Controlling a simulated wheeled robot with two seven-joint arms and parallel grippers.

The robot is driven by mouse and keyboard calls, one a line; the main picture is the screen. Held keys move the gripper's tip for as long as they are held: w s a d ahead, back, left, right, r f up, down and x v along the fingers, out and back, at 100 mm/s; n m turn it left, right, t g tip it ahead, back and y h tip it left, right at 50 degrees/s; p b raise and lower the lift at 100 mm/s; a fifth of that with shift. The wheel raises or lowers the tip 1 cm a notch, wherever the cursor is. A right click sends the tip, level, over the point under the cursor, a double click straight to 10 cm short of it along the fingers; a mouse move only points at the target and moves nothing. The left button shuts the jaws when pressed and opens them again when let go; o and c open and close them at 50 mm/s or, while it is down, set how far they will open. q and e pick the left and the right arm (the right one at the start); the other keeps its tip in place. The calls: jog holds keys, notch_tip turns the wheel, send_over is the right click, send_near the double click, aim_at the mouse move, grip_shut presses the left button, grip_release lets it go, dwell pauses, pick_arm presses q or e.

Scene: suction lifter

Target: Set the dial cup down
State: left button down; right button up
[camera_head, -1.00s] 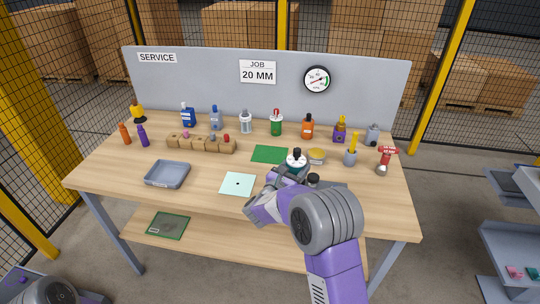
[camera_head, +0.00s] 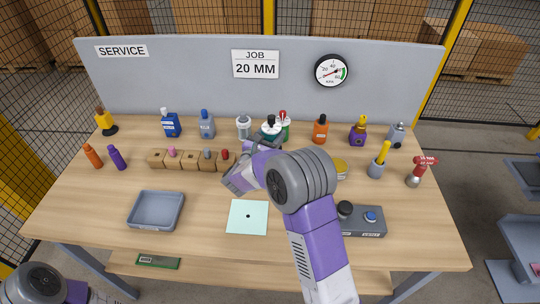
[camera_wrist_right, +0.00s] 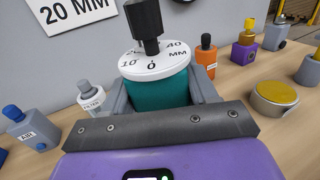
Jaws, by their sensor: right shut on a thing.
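The dial cup (camera_head: 270,129) has a teal body, a white dial top with numbers and MM, and a black knob. It shows upright and close in the wrist view (camera_wrist_right: 160,85). My right gripper (camera_head: 264,143) is shut on its body, with a grey finger on each side (camera_wrist_right: 160,98). The cup's underside is hidden, so I cannot tell whether it touches the table. In the head view it overlaps the green bottle (camera_head: 286,130) behind. My left gripper is out of view.
Several bottles stand along the back, including a white-grey filter bottle (camera_head: 243,128) and an orange one (camera_head: 320,131). A wooden block row (camera_head: 188,161) lies left of my gripper. A yellow-topped tin (camera_head: 342,171) and a grey button box (camera_head: 365,228) are right. Bare table lies around the pale square (camera_head: 248,224).

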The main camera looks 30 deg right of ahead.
jog(key=f, duration=0.2)
jog(key=f+b, duration=0.1)
jog(key=f, duration=0.2)
jog(key=shift+s+f, duration=0.3)
jog(key=shift+f, duration=0.1)
jog(key=shift+w+f+b, duration=0.1)
jog(key=shift+f+b, duration=0.6)
jog(key=shift+f, duration=1.2)
jog(key=shift+f, duration=0.15)
jog(key=o, duration=1.1)
jog(key=shift+a+r, duration=0.1)
jog(key=shift+r, duration=0.15)
jog(key=p+v, duration=0.1)
jog(key=v, duration=1.1)
jog(key=shift+f, duration=0.1)
